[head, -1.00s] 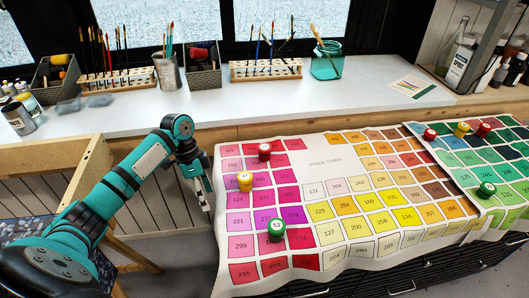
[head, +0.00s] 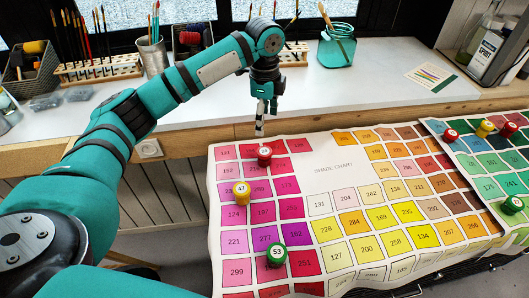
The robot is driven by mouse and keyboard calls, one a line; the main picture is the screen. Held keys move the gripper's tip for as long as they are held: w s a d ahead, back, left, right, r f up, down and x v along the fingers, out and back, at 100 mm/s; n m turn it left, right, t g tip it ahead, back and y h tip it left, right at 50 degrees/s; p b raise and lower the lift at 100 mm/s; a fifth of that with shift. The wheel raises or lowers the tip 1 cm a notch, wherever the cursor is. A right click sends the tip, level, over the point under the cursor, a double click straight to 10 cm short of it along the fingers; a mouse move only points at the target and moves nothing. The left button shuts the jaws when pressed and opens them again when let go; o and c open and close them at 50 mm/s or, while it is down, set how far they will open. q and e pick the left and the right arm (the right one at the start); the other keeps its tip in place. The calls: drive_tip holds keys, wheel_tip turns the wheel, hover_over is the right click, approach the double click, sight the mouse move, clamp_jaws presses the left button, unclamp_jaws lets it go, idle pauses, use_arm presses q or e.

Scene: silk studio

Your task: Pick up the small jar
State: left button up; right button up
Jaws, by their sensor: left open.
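Several small numbered jars with coloured lids stand on the shade chart (head: 330,165): a red jar (head: 264,155) near its top left, a yellow jar (head: 241,193) below that and a green jar (head: 277,255) nearer the front. I cannot tell which one the task means. My left gripper (head: 265,121) is open and empty. It points down and appears just above and behind the red jar in the picture, over the chart's back edge, with a visible gap. My right gripper is not in view.
On the right, a darker green chart (head: 490,160) holds more small jars, red (head: 450,136), yellow (head: 486,128) and green (head: 513,204). A teal glass jar (head: 337,48) with brushes stands on the white counter (head: 385,85), whose front edge lies behind the charts.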

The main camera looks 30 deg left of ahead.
use_arm(q)
hover_over(265, 151)
drive_tip(key=f, duration=0.6)
drive_tip(key=shift+s+d+f, duration=0.1)
drive_tip(key=shift+s, duration=0.2)
wheel_tip(265, 151, down, 3)
drive_tip(key=shift+w+r, duration=0.1)
drive_tip(key=shift+r, duration=0.05)
drive_tip(key=shift+f, duration=0.8)
drive_tip(key=f, duration=0.3)
drive_tip(key=shift+w+f+p, duration=0.2)
drive_tip(key=shift+f+p, duration=0.15)
drive_tip(key=shift+p, duration=0.05)
drive_tip(key=shift+f, duration=0.45)
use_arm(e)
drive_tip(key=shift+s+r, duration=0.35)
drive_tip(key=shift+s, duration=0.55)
